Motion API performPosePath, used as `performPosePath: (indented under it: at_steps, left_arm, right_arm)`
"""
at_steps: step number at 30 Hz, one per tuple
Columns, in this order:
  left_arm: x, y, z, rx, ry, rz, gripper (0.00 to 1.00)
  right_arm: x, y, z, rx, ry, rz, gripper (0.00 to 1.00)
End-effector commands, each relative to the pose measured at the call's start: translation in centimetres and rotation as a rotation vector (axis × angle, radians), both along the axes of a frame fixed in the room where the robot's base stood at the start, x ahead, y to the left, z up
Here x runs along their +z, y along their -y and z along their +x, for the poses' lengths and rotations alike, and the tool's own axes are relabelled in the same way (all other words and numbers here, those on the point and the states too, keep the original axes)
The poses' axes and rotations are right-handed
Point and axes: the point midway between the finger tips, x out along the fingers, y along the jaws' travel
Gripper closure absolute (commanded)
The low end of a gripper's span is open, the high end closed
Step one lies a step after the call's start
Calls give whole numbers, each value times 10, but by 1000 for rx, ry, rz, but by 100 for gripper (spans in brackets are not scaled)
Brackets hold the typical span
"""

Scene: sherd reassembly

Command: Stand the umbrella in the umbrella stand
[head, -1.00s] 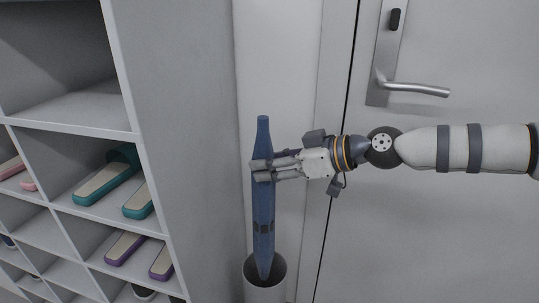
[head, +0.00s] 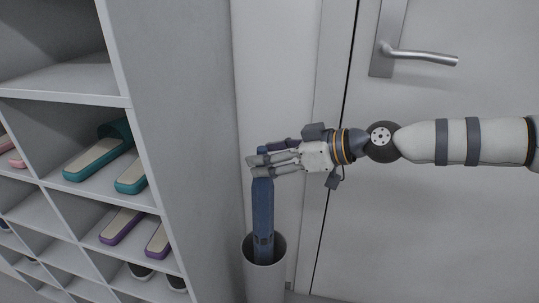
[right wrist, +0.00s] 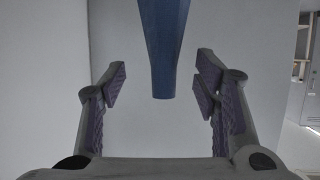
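The blue umbrella (head: 263,211) is closed and stands nearly upright, with its lower part inside the light grey cylindrical umbrella stand (head: 264,284). Its lower end is hidden in the stand. My right gripper (head: 256,165) is at the umbrella's upper end, reaching in from the right. In the right wrist view my gripper's fingers (right wrist: 160,92) are spread wide, and the end of the umbrella (right wrist: 165,48) lies between them with a gap on each side. My left gripper is not in view.
A grey shoe rack (head: 181,150) stands at the left, with teal shoes (head: 100,152), purple shoes (head: 121,227) and others in its compartments. A door with a lever handle (head: 420,56) is behind my right arm. The stand is between rack and door.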

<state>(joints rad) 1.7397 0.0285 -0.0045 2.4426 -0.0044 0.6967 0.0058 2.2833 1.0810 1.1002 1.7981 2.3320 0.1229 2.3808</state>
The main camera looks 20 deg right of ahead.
Motion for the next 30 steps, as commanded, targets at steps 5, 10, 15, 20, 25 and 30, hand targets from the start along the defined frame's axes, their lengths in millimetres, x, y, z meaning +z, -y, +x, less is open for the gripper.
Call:
performPosePath:
  at_steps: [5,10,15,20,25,30]
  left_arm:
    - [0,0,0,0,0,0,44]
    - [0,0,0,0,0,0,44]
    - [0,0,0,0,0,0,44]
    - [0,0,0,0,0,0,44]
    - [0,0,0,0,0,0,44]
    - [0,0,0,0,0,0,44]
  right_arm:
    - [-1,0,0,0,-1,0,41]
    - [3,6,-5,-1,-2,-1,41]
    - [20,34,-33,-5,1,3,41]
    - [36,60,-60,-4,1,3,41]
    - [44,76,-76,-1,0,1,41]
    - [46,78,-80,0,-1,-1,41]
